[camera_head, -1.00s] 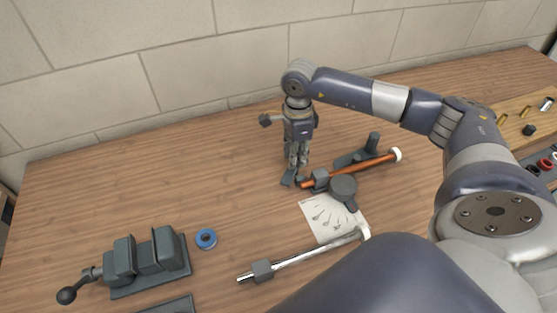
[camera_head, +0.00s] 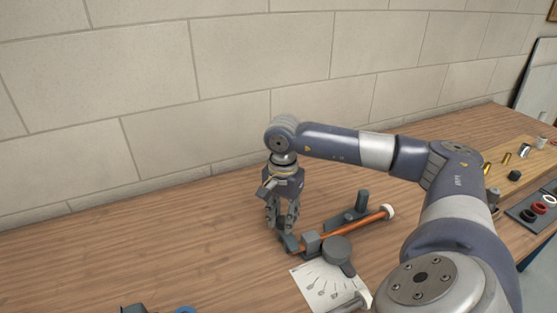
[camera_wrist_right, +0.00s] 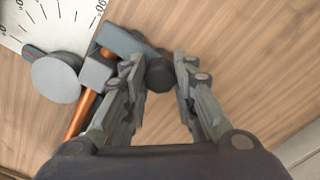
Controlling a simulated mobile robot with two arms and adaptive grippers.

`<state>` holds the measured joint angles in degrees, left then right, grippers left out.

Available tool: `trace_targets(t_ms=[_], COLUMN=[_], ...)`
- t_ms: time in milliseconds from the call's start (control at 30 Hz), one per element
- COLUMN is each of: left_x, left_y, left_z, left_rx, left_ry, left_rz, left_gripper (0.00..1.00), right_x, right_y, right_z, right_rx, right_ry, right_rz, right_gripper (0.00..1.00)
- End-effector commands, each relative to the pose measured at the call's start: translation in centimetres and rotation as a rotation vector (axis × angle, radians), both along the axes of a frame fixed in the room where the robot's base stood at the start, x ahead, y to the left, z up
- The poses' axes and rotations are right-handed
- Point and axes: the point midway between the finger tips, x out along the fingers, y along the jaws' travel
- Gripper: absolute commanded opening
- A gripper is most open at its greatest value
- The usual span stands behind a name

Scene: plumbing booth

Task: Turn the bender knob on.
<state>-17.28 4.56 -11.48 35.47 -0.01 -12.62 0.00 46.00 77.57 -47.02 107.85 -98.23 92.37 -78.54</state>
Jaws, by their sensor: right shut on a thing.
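The grey bender lies on the wooden bench; its round disc (camera_head: 337,249) and a copper pipe (camera_head: 358,228) across it show in the head view. The disc (camera_wrist_right: 55,78) and pipe (camera_wrist_right: 78,117) are also at the left of the right wrist view. The dark round bender knob (camera_wrist_right: 160,73) stands at the end of a grey bar, between my right fingertips. My right gripper (camera_head: 283,226) points down over the bender's left end and is shut on the knob. In the head view the fingers mostly hide the knob. My left gripper is not in view.
A white sheet with an angle scale (camera_head: 327,287) lies beside the bender. A grey upright post (camera_head: 362,201) stands behind the pipe. Small fittings and a dark tray (camera_head: 530,212) are at the right. The brick wall is behind; bench left of the gripper is mostly clear.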

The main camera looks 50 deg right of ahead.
Motion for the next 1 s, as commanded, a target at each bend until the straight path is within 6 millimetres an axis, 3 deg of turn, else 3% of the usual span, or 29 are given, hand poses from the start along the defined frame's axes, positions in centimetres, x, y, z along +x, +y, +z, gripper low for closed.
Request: trace_targets(t_ms=[600, 633, 700, 1000], left_x=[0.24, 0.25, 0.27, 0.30], left_y=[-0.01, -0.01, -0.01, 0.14], left_z=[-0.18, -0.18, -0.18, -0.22], left_rx=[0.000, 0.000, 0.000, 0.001], left_ry=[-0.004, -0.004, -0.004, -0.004], left_rz=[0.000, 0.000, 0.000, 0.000], left_gripper=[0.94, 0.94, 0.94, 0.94], right_x=[0.18, 0.18, 0.16, 0.02], right_y=[-0.28, -0.28, -0.27, -0.16], right_z=[0.39, 0.39, 0.35, 0.17], right_rx=[-0.004, -0.004, -0.003, -0.001], right_ry=[-0.012, -0.012, -0.010, -0.004], right_rz=[0.034, 0.034, 0.034, 0.034], right_gripper=[0.00, 0.32, 0.47, 0.47])
